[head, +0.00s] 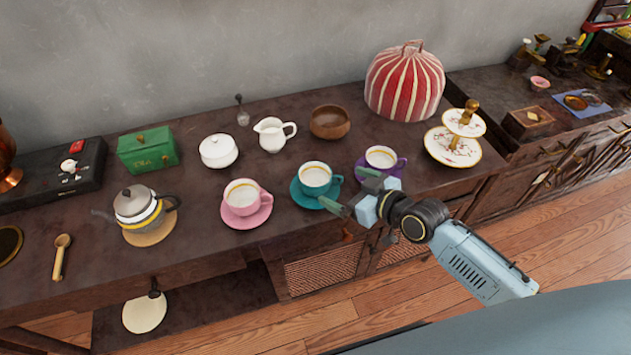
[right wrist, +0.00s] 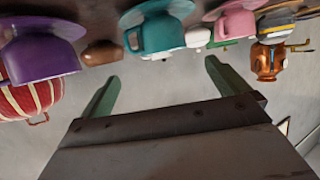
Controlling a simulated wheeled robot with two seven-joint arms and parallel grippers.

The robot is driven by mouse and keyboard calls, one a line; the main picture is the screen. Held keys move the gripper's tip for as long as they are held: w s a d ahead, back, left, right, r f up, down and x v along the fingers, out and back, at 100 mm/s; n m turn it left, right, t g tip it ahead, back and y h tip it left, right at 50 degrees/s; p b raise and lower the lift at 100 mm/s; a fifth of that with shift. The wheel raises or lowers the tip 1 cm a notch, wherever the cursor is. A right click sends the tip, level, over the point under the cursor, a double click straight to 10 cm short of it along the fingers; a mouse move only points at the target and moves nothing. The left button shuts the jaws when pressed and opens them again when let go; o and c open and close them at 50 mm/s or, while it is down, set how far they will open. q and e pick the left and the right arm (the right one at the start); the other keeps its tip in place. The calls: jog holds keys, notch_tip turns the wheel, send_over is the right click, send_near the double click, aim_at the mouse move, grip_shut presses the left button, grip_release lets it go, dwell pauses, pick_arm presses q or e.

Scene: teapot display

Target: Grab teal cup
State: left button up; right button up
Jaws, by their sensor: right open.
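The teal cup (head: 315,181) stands upright on its teal saucer (head: 300,199) on the dark wooden counter, with its handle toward the right. It holds a pale drink. My right gripper (head: 347,189) is open and empty at the counter's front edge, just right of the cup, its green fingers pointing toward it. In the right wrist view, which is upside down, the teal cup (right wrist: 160,34) lies ahead of the spread fingers (right wrist: 162,72), apart from them. My left gripper is not in view.
A pink cup (head: 242,196) stands to the left and a purple cup (head: 381,158) to the right, close by my right gripper. Behind are a white creamer (head: 272,135) and a wooden bowl (head: 330,123). A grey teapot (head: 138,208) stands farther left.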

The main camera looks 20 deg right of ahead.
send_near(306, 171)
jog(key=shift+w+d+f+b, duration=0.1)
jog(key=shift+w+f+b, duration=0.15)
jog(key=shift+w+b, duration=0.15)
jog(key=shift+w+a+f, duration=0.15)
jog(key=shift+w+a, duration=0.05)
jog(key=shift+w, duration=0.1)
jog(key=b+x, duration=0.1)
jog(key=x, duration=0.4)
jog(key=shift+s+a, duration=0.1)
jog(key=shift+a, duration=0.1)
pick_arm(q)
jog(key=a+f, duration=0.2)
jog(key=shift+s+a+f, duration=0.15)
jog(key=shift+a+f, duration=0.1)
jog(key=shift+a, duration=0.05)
pick_arm(e)
jog(key=c, duration=1)
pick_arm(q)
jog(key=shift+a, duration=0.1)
pick_arm(e)
jog(key=shift+c, duration=0.3)
